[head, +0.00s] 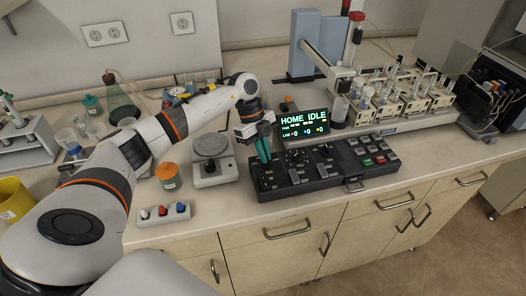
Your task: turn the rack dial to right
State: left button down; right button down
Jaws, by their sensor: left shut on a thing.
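The black control panel (322,181) lies on the bench front, with several dials, switches and coloured keys. My left gripper (264,160) reaches down from above to the panel's left end. Its teal fingers are shut on a dial there, which I take as the rack dial; the fingers hide most of it, and its pointer and label are too small to read. A screen (304,124) behind the panel reads HOME IDLE. My right gripper is not in view.
A balance (212,172) stands close left of the panel. A jar with an orange lid (169,178) and a small box with coloured knobs (164,213) are further left. The sampler tray with several racks (400,112) is behind right. Bare bench shows along the front edge.

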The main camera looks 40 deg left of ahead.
pick_arm(q)
jog(key=m, duration=0.1)
jog(key=m+g, duration=0.1)
jog(key=m, duration=0.2)
jog(key=shift+w+d+m+g+y+b, duration=0.1)
jog(key=shift+w+m+g+y+b, duration=0.2)
jog(key=shift+y, duration=0.1)
jog(key=m, duration=0.2)
jog(key=m+g+y+b, duration=0.1)
jog(key=m, duration=0.2)
jog(key=shift+w+d, duration=0.2)
jog(key=shift+m+g+y, duration=0.3)
jog(key=shift+m, duration=0.1)
jog(key=c, duration=1.6)
grip_release()
jog(key=shift+o, duration=0.2)
jog(key=b+v, duration=0.2)
jog(key=v, duration=0.3)
jog(key=p+v, duration=0.1)
jog(key=v, duration=0.6)
jog(key=shift+s, duration=0.1)
